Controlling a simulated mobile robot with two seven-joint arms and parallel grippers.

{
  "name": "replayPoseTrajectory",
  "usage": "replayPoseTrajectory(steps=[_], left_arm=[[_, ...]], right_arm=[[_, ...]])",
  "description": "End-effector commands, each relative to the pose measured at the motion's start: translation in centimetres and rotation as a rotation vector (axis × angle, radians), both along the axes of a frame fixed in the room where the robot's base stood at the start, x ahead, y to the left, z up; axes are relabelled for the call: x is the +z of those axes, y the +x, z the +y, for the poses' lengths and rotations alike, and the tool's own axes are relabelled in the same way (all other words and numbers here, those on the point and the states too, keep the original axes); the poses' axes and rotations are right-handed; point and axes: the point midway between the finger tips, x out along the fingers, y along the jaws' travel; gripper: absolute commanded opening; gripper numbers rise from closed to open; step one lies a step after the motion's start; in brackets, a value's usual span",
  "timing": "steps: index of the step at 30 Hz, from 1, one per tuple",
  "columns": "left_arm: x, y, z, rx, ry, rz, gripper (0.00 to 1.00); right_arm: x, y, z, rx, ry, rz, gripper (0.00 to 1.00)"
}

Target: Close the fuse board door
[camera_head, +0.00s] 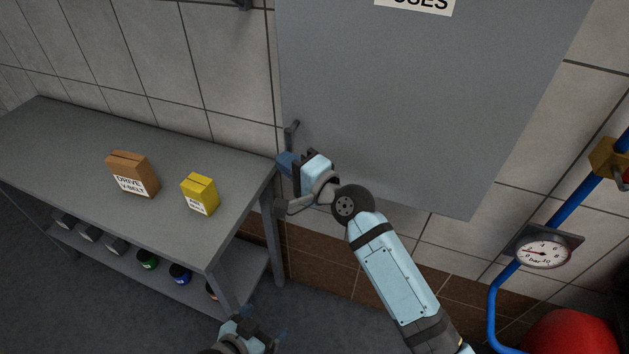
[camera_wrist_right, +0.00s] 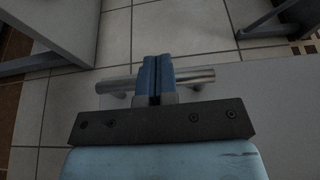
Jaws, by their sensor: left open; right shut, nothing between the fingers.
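The grey fuse board door (camera_head: 420,100) fills the upper middle of the head view, with a partly cropped label (camera_head: 415,4) at its top. Its bar handle (camera_head: 291,131) is at the lower left edge. In the right wrist view the metal handle (camera_wrist_right: 200,77) runs crosswise, with the fingers in front of its middle. My right gripper (camera_head: 287,163) is shut and empty, close to the handle; I cannot tell if it touches. Its fingers show in the right wrist view (camera_wrist_right: 157,77). My left gripper (camera_head: 268,334) is open, low in the head view, away from the door. How far the door is ajar is unclear.
A grey workbench (camera_head: 75,150) stands at the left with a brown box (camera_head: 132,174) and a yellow box (camera_head: 199,194) on top. Several small items sit on its lower shelf. At the right are a blue pipe (camera_head: 563,220), a gauge (camera_head: 543,253) and a red rounded object (camera_head: 570,333).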

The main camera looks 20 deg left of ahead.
Motion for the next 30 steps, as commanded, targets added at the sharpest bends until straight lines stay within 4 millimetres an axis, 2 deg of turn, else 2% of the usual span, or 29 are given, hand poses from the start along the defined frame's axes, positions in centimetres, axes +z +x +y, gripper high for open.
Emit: replayPoseTrajectory(steps=[1, 5, 12, 18, 26, 30], left_arm=[[-0.1, 0.0, 0.1, 0.0, 0.002, -0.001, 0.95], [-0.6, 0.0, 0.4, 0.0, 0.008, 0.001, 0.95], [-1.0, 0.0, -0.4, -0.001, -0.005, 0.002, 0.95], [-1.3, 0.0, 0.0, -0.001, 0.001, 0.003, 0.95], [-1.2, 0.0, 0.0, 0.0, 0.001, 0.002, 0.95], [-0.6, 0.0, 0.0, 0.0, 0.001, 0.003, 0.95]], right_arm=[[-0.5, 0.2, -2.0, -0.02, -0.005, -0.001, 0.0], [-0.6, -1.5, -4.5, -0.015, -0.008, 0.0, 0.0], [-0.4, -4.3, -8.7, -0.006, -0.007, 0.001, 0.0], [-0.2, -5.4, -10.5, -0.002, -0.007, 0.002, 0.0], [-0.3, -5.7, -10.9, -0.005, -0.009, -0.001, 0.0], [-2.3, -5.8, -12.7, -0.072, -0.072, -0.048, 0.0]])
